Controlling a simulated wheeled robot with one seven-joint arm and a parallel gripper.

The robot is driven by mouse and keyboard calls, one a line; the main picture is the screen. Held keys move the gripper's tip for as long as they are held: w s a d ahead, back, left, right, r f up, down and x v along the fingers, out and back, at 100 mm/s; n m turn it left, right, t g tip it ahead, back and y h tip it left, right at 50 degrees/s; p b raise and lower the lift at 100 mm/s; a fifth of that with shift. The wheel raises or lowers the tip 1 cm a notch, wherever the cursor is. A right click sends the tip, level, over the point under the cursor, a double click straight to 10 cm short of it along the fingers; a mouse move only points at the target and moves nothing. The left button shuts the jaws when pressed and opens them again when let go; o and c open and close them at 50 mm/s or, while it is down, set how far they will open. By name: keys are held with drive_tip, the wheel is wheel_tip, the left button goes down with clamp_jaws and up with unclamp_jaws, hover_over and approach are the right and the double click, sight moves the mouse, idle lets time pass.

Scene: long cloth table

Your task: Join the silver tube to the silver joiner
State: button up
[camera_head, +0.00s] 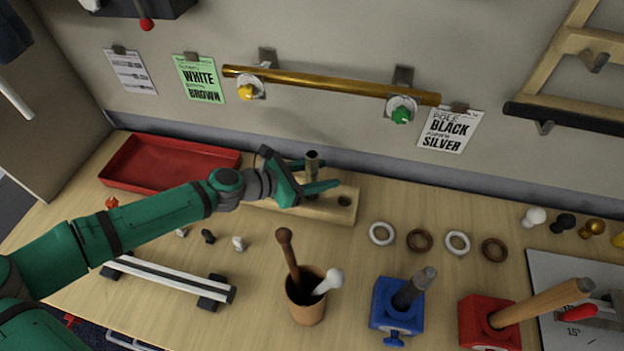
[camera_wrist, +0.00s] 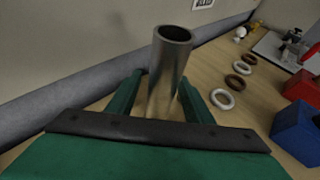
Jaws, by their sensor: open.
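A silver tube (camera_head: 312,160) stands upright in a wooden block (camera_head: 342,212) near the wall. It also shows in the wrist view (camera_wrist: 170,65), hollow and open at its top. My gripper (camera_head: 319,174) is open, with one finger on each side of the tube. In the wrist view the fingers (camera_wrist: 160,100) appear to have small gaps to the tube; contact is hard to tell. A grey metal piece (camera_head: 412,290) with a narrower upper end leans in a blue clamp block (camera_head: 394,322); I cannot tell if it is the silver joiner.
A red tray (camera_head: 150,182) lies behind my arm. A brown cup (camera_head: 306,312) with two rods stands in front. Several rings (camera_head: 419,241) lie right of the wooden block. A red clamp block (camera_head: 485,335) holds a wooden pole. A brass rail (camera_head: 330,84) hangs on the wall.

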drive_tip(key=shift+w+d+f, duration=0.2)
drive_tip(key=shift+w+d, duration=0.05)
drive_tip(key=shift+d, duration=0.1)
clamp_jaws()
drive_tip(key=shift+a, duration=0.1)
